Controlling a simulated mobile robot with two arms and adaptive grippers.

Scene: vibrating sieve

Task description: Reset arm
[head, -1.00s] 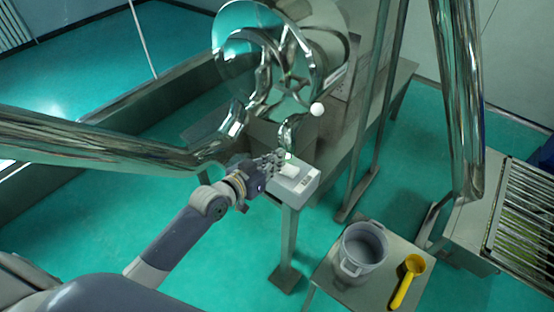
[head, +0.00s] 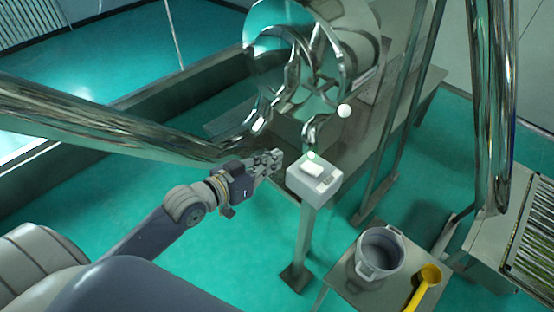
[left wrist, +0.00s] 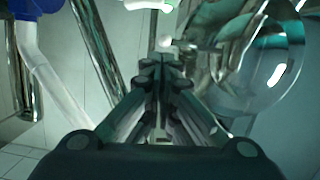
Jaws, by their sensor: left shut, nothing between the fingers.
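My left gripper (head: 270,164) is shut and empty. In the head view it hangs in the air just left of a white control box (head: 314,180), apart from it. In the left wrist view the left gripper (left wrist: 160,75) has its fingers together, pointing toward the steel machinery. My left arm comes in from the lower left of the head view, bent at the elbow. My right gripper is not seen in either view.
The shiny round sieve machine (head: 292,60) stands behind the box. A thick steel pipe (head: 110,130) crosses the left. A small table with a grey pot (head: 380,252) and a yellow scoop (head: 425,285) stands at lower right.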

